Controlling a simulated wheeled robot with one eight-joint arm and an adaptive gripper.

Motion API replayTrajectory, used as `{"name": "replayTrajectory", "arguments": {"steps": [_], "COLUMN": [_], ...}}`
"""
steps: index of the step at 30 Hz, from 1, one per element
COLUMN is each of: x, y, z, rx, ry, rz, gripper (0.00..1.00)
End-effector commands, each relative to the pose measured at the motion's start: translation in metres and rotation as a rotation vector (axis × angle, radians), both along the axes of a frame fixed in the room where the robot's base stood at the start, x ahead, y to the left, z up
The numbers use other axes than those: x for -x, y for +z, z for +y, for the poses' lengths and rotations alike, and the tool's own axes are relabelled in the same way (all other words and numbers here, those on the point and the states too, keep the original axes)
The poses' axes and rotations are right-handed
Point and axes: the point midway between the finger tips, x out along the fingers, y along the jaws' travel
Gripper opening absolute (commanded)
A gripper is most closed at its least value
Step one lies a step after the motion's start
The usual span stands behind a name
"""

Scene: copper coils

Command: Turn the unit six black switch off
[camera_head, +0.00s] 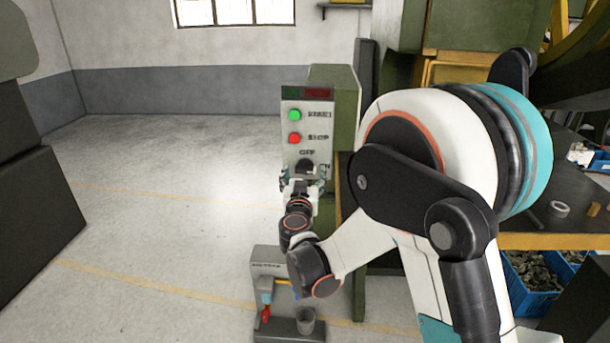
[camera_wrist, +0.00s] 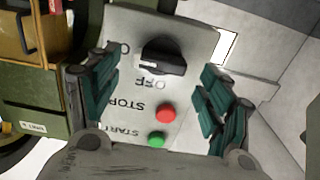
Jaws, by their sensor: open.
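The black rotary switch (camera_wrist: 164,57) sits on a light grey control panel (camera_wrist: 195,28), near the lettering OFF and ON. In the head view the switch (camera_head: 305,166) is partly hidden by my wrist. My gripper (camera_wrist: 160,98) is open in front of the panel, with its teal fingers on either side of the space below the switch. The fingers are apart from the switch. Whether they touch the panel cannot be told.
A red STOP button (camera_wrist: 166,113) and a green START button (camera_wrist: 156,139) share the panel. Below it stands a grey stand (camera_head: 268,262) with a small cup (camera_head: 306,320). A workbench (camera_head: 545,240) and blue crates (camera_head: 530,270) are at right.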

Motion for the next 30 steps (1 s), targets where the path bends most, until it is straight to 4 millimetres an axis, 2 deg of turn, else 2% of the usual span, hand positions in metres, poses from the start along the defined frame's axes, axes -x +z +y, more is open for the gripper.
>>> {"name": "replayTrajectory", "arguments": {"steps": [3,6,17,23,30], "x": [-0.016,-0.023,-0.027,-0.027,-0.027], "y": [-0.001,-0.001,0.0,0.0,0.0], "z": [-0.001,-0.001,-0.001,-0.001,-0.001], "rx": [0.0,0.0,0.0,0.0,0.006], "ry": [-0.001,0.0,0.0,0.0,0.0], "rz": [0.0,0.0,0.0,0.0,0.0], "gripper": [0.72,0.72,0.72,0.29,0.28]}}
